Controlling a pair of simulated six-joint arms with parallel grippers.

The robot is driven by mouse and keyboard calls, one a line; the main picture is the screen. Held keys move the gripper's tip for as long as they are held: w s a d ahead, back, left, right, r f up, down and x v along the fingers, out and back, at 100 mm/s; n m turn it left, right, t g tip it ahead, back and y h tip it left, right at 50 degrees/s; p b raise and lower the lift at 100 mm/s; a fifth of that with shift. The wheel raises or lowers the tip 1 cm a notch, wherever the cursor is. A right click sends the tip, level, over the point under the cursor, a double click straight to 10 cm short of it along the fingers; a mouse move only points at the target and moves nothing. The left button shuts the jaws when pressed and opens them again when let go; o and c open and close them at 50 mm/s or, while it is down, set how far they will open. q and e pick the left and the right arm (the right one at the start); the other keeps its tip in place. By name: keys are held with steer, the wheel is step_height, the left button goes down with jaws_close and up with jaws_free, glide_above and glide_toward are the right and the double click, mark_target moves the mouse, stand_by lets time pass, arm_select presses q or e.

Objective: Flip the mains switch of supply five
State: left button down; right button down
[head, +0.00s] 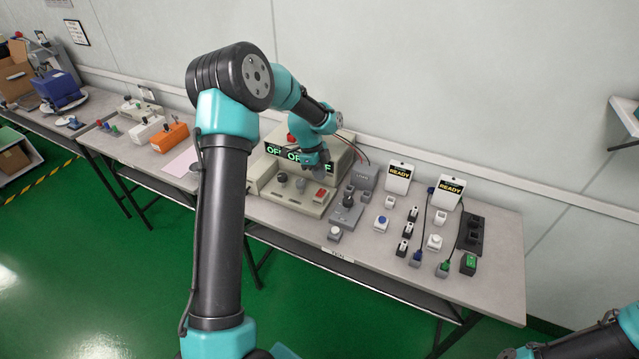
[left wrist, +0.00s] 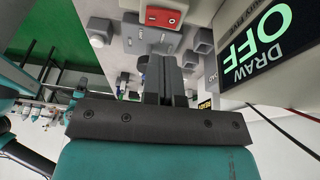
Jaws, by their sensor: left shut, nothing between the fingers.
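Supply five (head: 262,176) is a beige bench unit with green displays reading OFF; its label and a DRAW OFF display (left wrist: 262,42) show in the left wrist view. A red rocker switch (head: 321,194) sits on its low front panel and shows at the top of the left wrist view (left wrist: 165,17). My left gripper (head: 318,172) is above the panel, just behind the rocker in the head view. Its fingers (left wrist: 165,72) are shut and empty, with the rocker past their tips. Contact cannot be told. My right gripper (head: 510,352) barely shows at the bottom edge; its fingers are unclear.
Grey blocks and knobs (head: 347,201) stand close to the right of the supply. Further right are two READY testers (head: 398,178) with cables and several small switches. An orange unit (head: 170,138) is on the left table. The wall (head: 450,90) is close behind.

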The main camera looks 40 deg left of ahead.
arm_select(q)
steer(key=w+v, duration=0.1)
steer(key=v, duration=0.7)
steer(key=shift+w+a+r, duration=0.2)
